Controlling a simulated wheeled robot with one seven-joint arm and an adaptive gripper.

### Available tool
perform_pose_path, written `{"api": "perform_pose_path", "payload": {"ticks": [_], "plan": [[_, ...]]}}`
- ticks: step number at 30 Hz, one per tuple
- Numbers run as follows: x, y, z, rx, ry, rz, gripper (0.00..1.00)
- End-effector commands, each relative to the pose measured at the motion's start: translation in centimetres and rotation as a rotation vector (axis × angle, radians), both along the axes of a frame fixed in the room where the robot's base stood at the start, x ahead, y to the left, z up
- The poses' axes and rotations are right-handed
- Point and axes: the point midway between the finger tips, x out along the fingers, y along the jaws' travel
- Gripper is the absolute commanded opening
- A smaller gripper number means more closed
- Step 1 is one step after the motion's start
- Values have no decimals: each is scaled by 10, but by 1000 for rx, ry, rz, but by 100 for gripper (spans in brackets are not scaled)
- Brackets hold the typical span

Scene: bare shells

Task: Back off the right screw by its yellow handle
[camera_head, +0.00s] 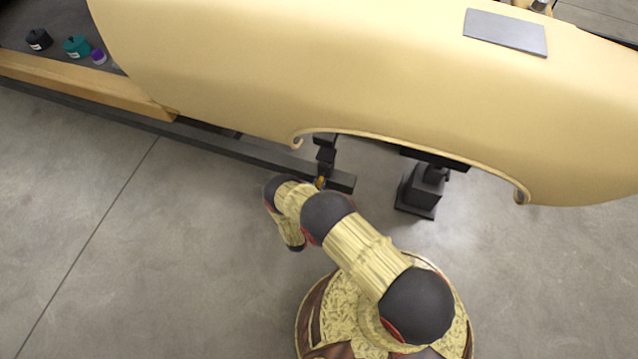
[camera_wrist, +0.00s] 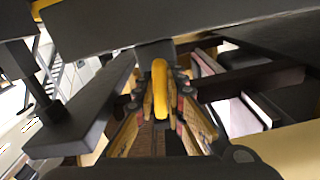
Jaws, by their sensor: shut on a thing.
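In the wrist view the yellow handle (camera_wrist: 160,78) stands upright between the two fingers of my gripper (camera_wrist: 162,98). The fingers are closed on it from both sides. A dark beam passes just beyond the handle's top. In the head view a small yellow-orange bit of the handle (camera_head: 320,182) shows beside my arm, below a black clamp-like part (camera_head: 325,158) at the end of a dark rail. My gripper is hidden under my arm there. The screw's thread cannot be made out in either view.
A large cream-yellow shell (camera_head: 300,70) overhangs the work area, its arched edge close to my arm. A dark rail (camera_head: 230,146) runs left from the clamp. A black stand (camera_head: 420,192) is to the right. Open concrete floor (camera_head: 130,230) lies at the left.

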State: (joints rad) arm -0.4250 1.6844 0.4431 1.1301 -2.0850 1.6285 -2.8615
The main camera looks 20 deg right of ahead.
Motion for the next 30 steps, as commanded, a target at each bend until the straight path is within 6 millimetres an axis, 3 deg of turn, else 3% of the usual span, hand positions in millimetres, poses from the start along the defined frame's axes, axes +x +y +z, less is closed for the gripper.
{"api": "perform_pose_path", "payload": {"ticks": [22,23,30], "plan": [[-1,0,-2,-74,58,4,0],[-1,0,-2,-74,58,4,12],[-1,0,-1,-74,56,2,26]]}}
